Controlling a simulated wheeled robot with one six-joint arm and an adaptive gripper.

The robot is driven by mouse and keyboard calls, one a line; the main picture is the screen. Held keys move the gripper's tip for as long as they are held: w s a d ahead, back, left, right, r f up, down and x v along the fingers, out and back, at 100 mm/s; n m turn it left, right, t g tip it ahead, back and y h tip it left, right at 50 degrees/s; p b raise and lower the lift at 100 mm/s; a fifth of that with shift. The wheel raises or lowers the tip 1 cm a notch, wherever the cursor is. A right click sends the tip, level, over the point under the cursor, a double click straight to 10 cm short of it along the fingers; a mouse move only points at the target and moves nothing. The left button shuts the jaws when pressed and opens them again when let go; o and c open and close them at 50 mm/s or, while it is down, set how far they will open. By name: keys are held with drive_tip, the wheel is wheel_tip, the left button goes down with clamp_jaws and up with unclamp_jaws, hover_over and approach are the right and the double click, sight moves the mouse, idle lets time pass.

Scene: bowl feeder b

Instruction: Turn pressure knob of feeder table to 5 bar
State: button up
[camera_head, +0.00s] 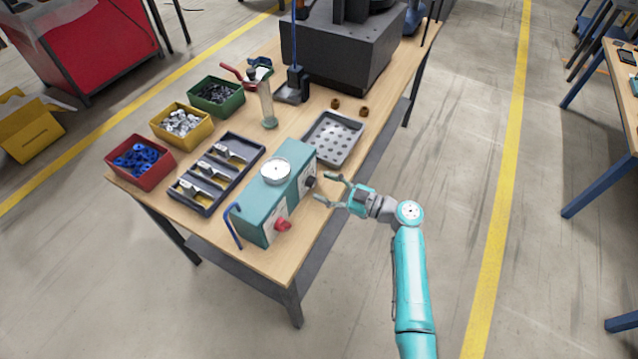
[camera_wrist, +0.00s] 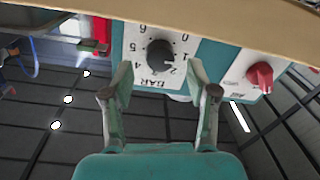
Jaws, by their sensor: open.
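The black pressure knob (camera_head: 310,182) sits on the side of the teal feeder control box (camera_head: 262,205). In the wrist view the knob (camera_wrist: 159,54) is on a white scale plate (camera_wrist: 132,47) marked "BAR", seen upside down. Digits 0, 1 and 2 are legible around it. A pale mark on the knob seems to point towards 1 to 2; the exact setting is unclear. A round white gauge (camera_head: 275,169) is on top of the box; its reading is too small to tell. My gripper (camera_head: 327,189) is open and empty, facing the knob, with its fingers apart from it.
A red switch (camera_head: 283,225) sticks out of the same box face, also at right in the wrist view (camera_wrist: 260,77). A perforated grey tray (camera_head: 334,138) and a dark part tray (camera_head: 213,176) lie beside the box. The floor at the table's right is clear.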

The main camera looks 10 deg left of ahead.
sight(311, 182)
drive_tip(key=shift+x, duration=1.25)
clamp_jaws()
drive_tip(key=shift+m, duration=0.3)
